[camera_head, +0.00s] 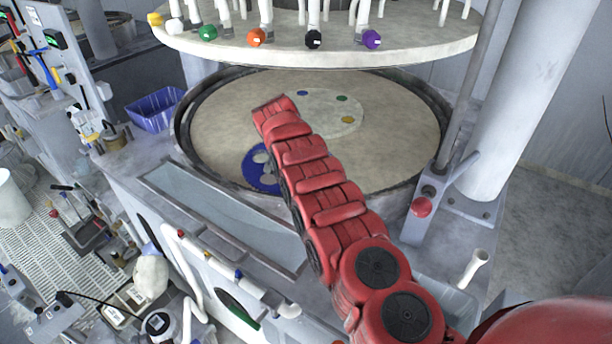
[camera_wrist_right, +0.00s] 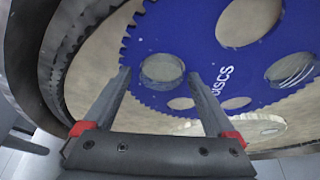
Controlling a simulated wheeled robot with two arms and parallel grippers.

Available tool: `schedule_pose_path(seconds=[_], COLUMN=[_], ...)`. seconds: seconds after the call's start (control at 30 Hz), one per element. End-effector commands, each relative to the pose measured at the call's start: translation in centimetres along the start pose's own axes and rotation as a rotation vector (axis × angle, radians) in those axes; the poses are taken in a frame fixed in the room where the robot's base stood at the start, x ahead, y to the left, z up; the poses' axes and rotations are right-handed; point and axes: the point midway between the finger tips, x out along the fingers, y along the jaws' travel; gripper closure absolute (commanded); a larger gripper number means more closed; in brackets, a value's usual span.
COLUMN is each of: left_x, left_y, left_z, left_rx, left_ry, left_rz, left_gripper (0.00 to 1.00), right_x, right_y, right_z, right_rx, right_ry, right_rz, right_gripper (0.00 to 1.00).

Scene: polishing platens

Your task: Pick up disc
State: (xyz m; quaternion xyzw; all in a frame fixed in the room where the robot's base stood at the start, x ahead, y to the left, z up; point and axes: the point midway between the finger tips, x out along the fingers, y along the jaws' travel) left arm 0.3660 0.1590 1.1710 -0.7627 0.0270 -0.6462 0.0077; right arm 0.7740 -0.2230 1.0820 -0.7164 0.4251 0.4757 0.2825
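A blue toothed carrier (camera_head: 258,174) lies on the round platen (camera_head: 225,125) near its front left edge, partly hidden by my red arm. In the right wrist view the carrier (camera_wrist_right: 185,22) has several round holes. A grey disc (camera_wrist_right: 162,68) shows in one hole. My right gripper (camera_wrist_right: 160,78) is open, its two fingers apart on either side of this disc in the picture. I cannot tell whether they touch the carrier. The red arm reaches over the platen from the lower right in the head view, and its fingers are not visible there. My left gripper is not visible.
The platen's raised dark rim (camera_head: 184,128) surrounds it. An upper round plate (camera_head: 330,52) with colored knobs hangs above. A blue basket (camera_head: 155,110) stands at left, a grey trough (camera_head: 215,212) in front. A pale toothed ring (camera_wrist_right: 230,128) lies near the carrier.

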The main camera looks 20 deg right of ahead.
Motion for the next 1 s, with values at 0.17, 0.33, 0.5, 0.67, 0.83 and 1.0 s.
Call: schedule_pose_path(seconds=[0.17, 0.33, 0.5, 0.67, 0.83, 1.0], left_x=[-0.1, -0.1, -0.1, -0.1, -0.5, -1.0], left_y=[0.0, 0.0, 0.0, 0.0, 0.0, 0.1], left_z=[0.0, 0.0, 0.0, 0.0, 0.1, 0.2], left_rx=[0.0, 0.0, 0.0, 0.0, 0.0, 0.0], left_ry=[0.0, 0.0, 0.0, 0.0, 0.0, 0.0], left_rz=[0.0, 0.0, 0.0, 0.0, 0.0, 0.0], left_gripper=[1.0, 1.0, 1.0, 1.0, 1.0, 1.0], right_x=[0.2, 0.3, 0.3, 0.3, -0.1, -1.2], right_y=[-0.1, 0.0, 0.0, 0.0, 0.1, 0.3], right_z=[0.5, 0.5, 0.5, 0.5, -0.1, -1.2], right_rx=[-0.004, -0.004, -0.004, -0.004, -0.004, -0.003], right_ry=[-0.007, -0.007, -0.008, -0.008, -0.007, -0.004], right_rz=[0.001, 0.002, 0.002, 0.003, 0.003, -0.002], right_gripper=[0.56, 0.86, 0.93, 0.93, 0.93, 0.93])
